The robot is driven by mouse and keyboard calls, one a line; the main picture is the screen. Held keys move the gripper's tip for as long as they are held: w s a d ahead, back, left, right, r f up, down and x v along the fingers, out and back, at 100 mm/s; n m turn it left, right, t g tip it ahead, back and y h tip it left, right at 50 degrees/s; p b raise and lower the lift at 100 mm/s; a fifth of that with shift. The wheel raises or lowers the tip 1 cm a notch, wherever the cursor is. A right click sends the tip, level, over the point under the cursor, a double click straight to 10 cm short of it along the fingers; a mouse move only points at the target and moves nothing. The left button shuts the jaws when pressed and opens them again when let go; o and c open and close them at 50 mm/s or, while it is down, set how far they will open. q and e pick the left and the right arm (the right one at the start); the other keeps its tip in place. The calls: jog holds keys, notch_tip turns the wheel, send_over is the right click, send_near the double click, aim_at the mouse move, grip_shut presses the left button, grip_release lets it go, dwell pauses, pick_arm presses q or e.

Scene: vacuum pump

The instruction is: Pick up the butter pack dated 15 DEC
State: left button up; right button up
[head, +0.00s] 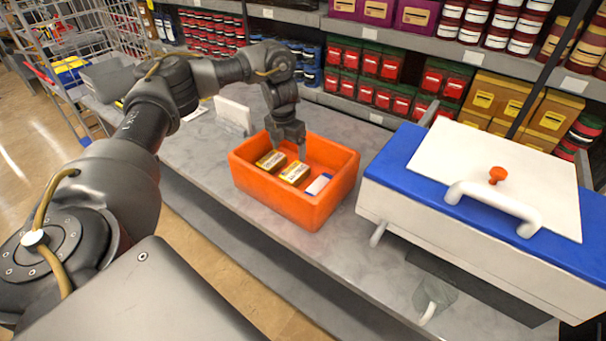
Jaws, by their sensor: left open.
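An orange bin (262,190) stands on the grey counter. Inside it lie two yellow-and-white packs, a left one (271,160) and a middle one (295,173). A white and blue item (318,185) lies to their right in the bin. The print on the packs is too small to read, so I cannot tell which is dated 15 DEC. My left gripper (290,154) points down into the bin, over the back of the two yellow packs. It is open, and I see nothing held in it. My right gripper is not in view.
A white box with a blue rim, white handle and orange knob (498,174) stands on the counter right of the bin. A white card (233,115) stands behind the bin at left. Stocked shelves (400,50) line the back. A wire cart (85,40) stands at far left.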

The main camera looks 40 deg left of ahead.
aim_at(294, 171)
pick_arm(q)
jog(key=f, duration=0.3)
jog(key=w+f+b, duration=0.1)
jog(key=f, duration=0.1)
jog(key=shift+f, duration=0.3)
jog(key=shift+w+d+f+p, duration=0.15)
jog(key=shift+f+p, duration=0.2)
jog(key=shift+f, duration=0.35)
jog(key=shift+w+d+f+p, duration=0.1)
jog(key=shift+f+p, duration=0.3)
jog(key=shift+f, duration=0.35)
jog(key=shift+w+d+f+p, duration=0.15)
jog(key=shift+f+p, duration=0.2)
jog(key=shift+f, duration=0.35)
jog(key=shift+a+f, duration=0.15)
jog(key=shift+f, duration=0.25)
jog(key=c, duration=1.2)
